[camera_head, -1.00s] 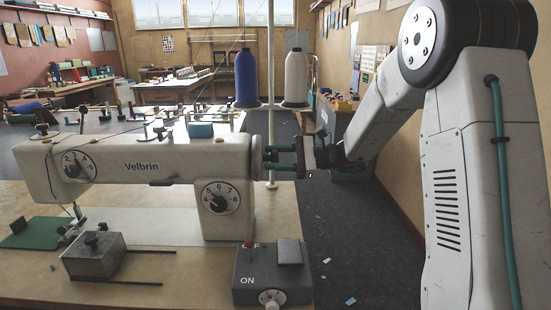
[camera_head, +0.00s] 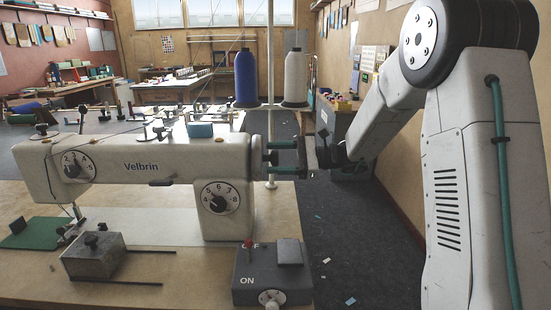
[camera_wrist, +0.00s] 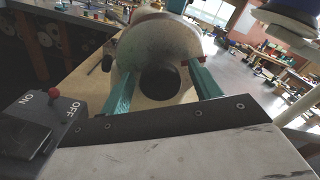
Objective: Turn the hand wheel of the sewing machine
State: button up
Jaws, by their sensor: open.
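The white sewing machine (camera_head: 140,165), marked Velbrin, stands on a table at left. Its hand wheel (camera_head: 257,157) is at the machine's right end, partly behind my gripper's fingers. In the wrist view a pale round end with a dark round middle (camera_wrist: 160,83) faces me. My gripper (camera_head: 285,158) has teal fingers, one above the other in the head view, pointing left at the wheel. In the wrist view my gripper (camera_wrist: 163,85) is open, with a finger on either side of the dark middle. Whether the fingers touch the wheel I cannot tell.
A grey switch box (camera_head: 271,272) with a red lever stands in front of the machine; it also shows in the wrist view (camera_wrist: 42,120). Blue (camera_head: 246,78) and white (camera_head: 296,78) thread cones stand behind. Open floor lies right of the table.

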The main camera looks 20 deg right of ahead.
jog(key=v, duration=0.7)
jog(key=shift+d, duration=0.15)
jog(key=a+n, duration=0.2)
jog(key=n, duration=0.8)
jog(key=w+a+n, duration=0.1)
jog(key=a+n, duration=0.2)
jog(key=n, duration=0.7)
jog(key=w+a+n, duration=0.1)
jog(key=a+n, duration=0.1)
jog(key=n, duration=0.8)
jog(key=shift+w+a+f, duration=0.2)
jog(key=shift+w+a, duration=0.05)
jog(key=shift+a, duration=0.05)
jog(key=shift+c, duration=0.3)
jog(key=c, duration=0.9)
